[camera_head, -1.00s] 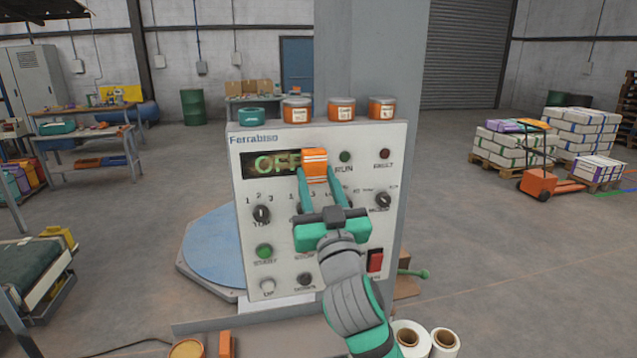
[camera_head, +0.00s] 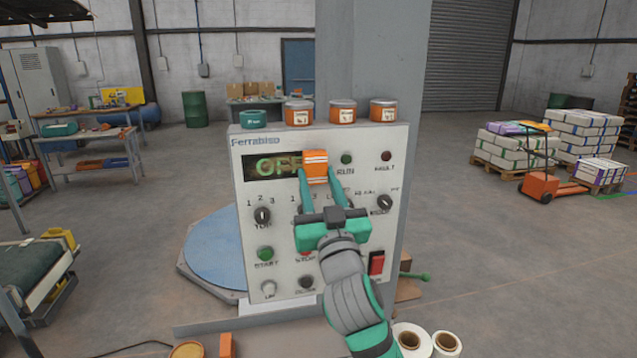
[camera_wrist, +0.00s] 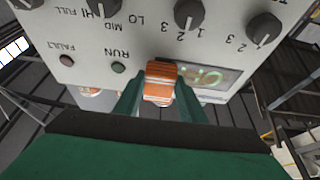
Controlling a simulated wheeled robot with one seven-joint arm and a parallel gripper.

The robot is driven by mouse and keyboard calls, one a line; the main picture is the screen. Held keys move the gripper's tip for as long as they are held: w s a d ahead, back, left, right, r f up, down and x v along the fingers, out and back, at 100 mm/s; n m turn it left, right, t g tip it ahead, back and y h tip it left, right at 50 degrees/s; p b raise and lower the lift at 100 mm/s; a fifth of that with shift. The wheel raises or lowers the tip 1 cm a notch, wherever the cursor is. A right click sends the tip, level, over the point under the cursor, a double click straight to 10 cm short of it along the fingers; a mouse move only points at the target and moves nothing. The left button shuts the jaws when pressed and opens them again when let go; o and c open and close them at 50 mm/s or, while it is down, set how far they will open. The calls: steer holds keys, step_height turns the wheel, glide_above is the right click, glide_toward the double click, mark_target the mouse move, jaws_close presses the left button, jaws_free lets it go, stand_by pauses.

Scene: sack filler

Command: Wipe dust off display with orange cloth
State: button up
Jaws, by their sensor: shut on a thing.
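The display (camera_head: 262,166) is a dark window at the upper left of the panel, with lit characters that read "OF" and a part-hidden letter. It also shows in the wrist view (camera_wrist: 222,77), upside down, with a hazy look. My gripper (camera_head: 312,172) is shut on the folded orange cloth (camera_head: 316,161), which has pale stripes. The cloth is at the display's right end and hides that part of it. In the wrist view the cloth (camera_wrist: 160,82) sits between my fingers beside the display. I cannot tell whether it touches the panel.
The grey panel (camera_head: 387,225) carries knobs, START and STOP buttons and a red switch (camera_head: 376,262). A blue round plate (camera_head: 215,255) lies behind at left.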

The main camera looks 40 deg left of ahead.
steer(key=shift+w+a, duration=0.4)
steer(key=shift+a, duration=0.1)
stand_by(0.4)
steer(key=shift+s+a, duration=0.5)
steer(key=shift+s, duration=0.2)
steer(key=shift+s+a, duration=0.5)
steer(key=shift+s, duration=0.15)
steer(key=shift+s+a, duration=1.2)
steer(key=shift+a, duration=0.1)
steer(key=shift+s+a, duration=1.05)
steer(key=shift+s, duration=0.25)
steer(key=shift+s+a, duration=1.05)
steer(key=shift+s, duration=0.2)
steer(key=shift+w+d, duration=2.3)
steer(key=shift+w, duration=0.25)
steer(key=shift+w+d, duration=1)
steer(key=shift+w, duration=0.35)
steer(key=shift+w+d, duration=1.05)
steer(key=shift+w, duration=0.25)
